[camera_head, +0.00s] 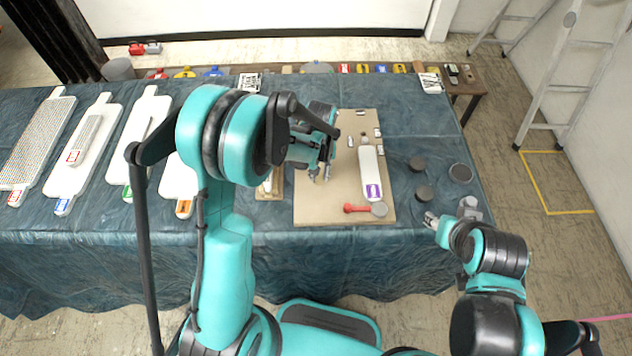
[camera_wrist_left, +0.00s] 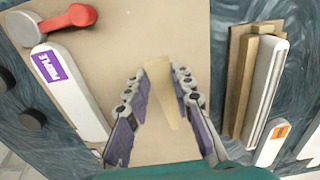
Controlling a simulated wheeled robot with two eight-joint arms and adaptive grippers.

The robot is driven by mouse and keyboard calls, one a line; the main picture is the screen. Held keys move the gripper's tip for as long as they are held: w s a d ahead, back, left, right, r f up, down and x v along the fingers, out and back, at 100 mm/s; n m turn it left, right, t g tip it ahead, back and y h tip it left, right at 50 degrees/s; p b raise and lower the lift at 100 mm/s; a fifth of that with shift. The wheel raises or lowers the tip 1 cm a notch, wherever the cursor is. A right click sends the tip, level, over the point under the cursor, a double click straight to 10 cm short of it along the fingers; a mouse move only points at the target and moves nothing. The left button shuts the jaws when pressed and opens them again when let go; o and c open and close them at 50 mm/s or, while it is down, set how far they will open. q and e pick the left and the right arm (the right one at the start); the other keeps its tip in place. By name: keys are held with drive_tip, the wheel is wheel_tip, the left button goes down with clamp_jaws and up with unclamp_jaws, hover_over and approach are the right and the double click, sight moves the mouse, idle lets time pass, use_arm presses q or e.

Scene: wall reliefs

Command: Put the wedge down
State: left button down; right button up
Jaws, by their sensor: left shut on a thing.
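The wedge (camera_wrist_left: 161,90) is a pale wooden piece, wide at one end and narrow at the other. In the left wrist view it sits between the purple-padded fingers of my left gripper (camera_wrist_left: 163,95), which is shut on it. In the head view my left gripper (camera_head: 322,172) is over the left part of the tan board (camera_head: 335,210); the wedge is not clear there. I cannot tell whether the wedge touches the board. My right gripper (camera_head: 432,220) is near the table's front right, away from the board; its fingers are too small to read.
A white paddle with a purple label (camera_head: 370,170) and a red-handled tool with a grey disc (camera_head: 365,209) lie on the board's right. Dark round pieces (camera_head: 424,193) stand to the right. Wooden strips and a white piece (camera_wrist_left: 262,85) lie beside the board. Bare board surrounds the gripper.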

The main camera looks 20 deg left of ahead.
sight(315, 187)
use_arm(q)
drive_tip(key=shift+a+f, duration=0.5)
drive_tip(key=shift+a, duration=0.25)
drive_tip(key=shift+f+b, duration=0.7)
drive_tip(key=shift+f, duration=1.3)
drive_tip(key=c, duration=1.3)
unclamp_jaws()
drive_tip(key=shift+f, duration=0.1)
